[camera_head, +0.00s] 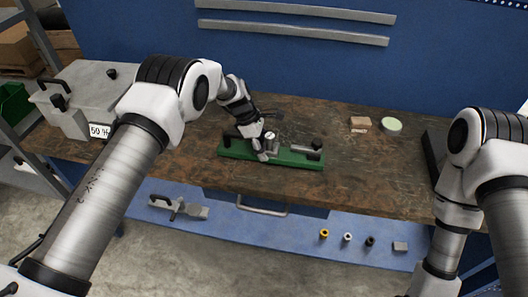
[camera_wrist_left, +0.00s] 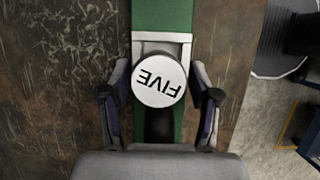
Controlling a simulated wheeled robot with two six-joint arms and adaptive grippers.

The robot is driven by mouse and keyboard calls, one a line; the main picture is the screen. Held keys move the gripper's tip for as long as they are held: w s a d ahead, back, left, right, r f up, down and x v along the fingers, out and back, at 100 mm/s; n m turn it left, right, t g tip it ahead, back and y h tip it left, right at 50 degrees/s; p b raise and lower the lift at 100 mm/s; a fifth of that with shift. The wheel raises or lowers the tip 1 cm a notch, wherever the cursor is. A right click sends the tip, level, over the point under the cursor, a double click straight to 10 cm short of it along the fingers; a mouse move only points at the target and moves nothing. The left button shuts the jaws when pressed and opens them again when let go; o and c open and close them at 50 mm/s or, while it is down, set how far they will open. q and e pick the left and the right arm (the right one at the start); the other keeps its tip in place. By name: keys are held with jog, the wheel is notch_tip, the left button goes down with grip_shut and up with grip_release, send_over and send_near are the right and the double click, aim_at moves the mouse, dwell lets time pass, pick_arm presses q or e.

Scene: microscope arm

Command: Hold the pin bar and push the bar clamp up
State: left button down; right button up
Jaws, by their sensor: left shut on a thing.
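A green base (camera_head: 229,151) lies on the workbench and carries a grey metal fixture (camera_head: 302,152) with a black knob (camera_head: 317,143) at its right end. My left gripper (camera_head: 263,152) is down at the middle of this fixture. In the left wrist view, its fingers stand on either side of a white round disc (camera_wrist_left: 159,82) marked FIVE, above the green base (camera_wrist_left: 176,16). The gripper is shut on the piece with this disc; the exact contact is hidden. I cannot tell the pin bar and bar clamp apart. My right gripper is out of view.
A grey box marked 50 % (camera_head: 98,130) stands at the bench's left. A small tan block (camera_head: 360,124) and a pale green round dish (camera_head: 391,125) lie behind right. A grey tool (camera_head: 186,210) and several small parts lie on the blue lower shelf (camera_head: 290,236).

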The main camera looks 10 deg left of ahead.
pick_arm(q)
jog(key=shift+f+b, duration=0.5)
jog(key=shift+f, duration=0.15)
dwell(1.0)
dwell(0.6)
